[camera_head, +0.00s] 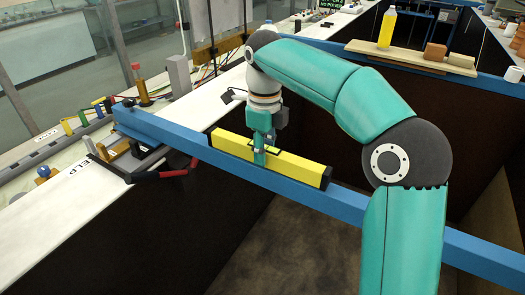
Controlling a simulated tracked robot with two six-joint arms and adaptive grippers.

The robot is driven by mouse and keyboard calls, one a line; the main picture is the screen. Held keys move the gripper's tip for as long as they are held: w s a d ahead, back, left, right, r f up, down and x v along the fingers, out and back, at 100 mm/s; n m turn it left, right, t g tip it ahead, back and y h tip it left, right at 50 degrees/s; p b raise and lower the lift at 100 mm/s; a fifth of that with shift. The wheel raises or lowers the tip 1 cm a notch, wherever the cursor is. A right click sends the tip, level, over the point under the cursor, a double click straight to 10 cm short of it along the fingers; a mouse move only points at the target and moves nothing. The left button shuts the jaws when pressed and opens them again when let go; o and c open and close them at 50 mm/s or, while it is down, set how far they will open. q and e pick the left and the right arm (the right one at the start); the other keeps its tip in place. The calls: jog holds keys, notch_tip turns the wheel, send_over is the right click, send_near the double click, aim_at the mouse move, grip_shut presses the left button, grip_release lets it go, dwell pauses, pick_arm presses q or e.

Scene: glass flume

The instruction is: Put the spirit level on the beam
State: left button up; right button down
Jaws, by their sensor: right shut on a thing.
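The yellow spirit level (295,167) with dark ends lies lengthwise along the blue beam (168,131), over its top. My right gripper (260,156) is shut on the level near its middle, coming down from above. I cannot tell for sure whether the level touches the beam or hovers just over it. My right arm's links hide part of the beam to the right. My left gripper is not in view.
Red-handled pliers (160,176) lie by the beam's left end on the white ledge (60,215). A wooden board (412,57) with a yellow bottle (387,29) is at the back right. Dark open flume lies below the beam.

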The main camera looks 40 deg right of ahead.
jog(key=c, duration=0.8)
grip_release()
jog(key=shift+c, duration=0.2)
jog(key=shift+r, duration=0.1)
notch_tip(320, 180, up, 12)
jog(key=p, duration=0.4)
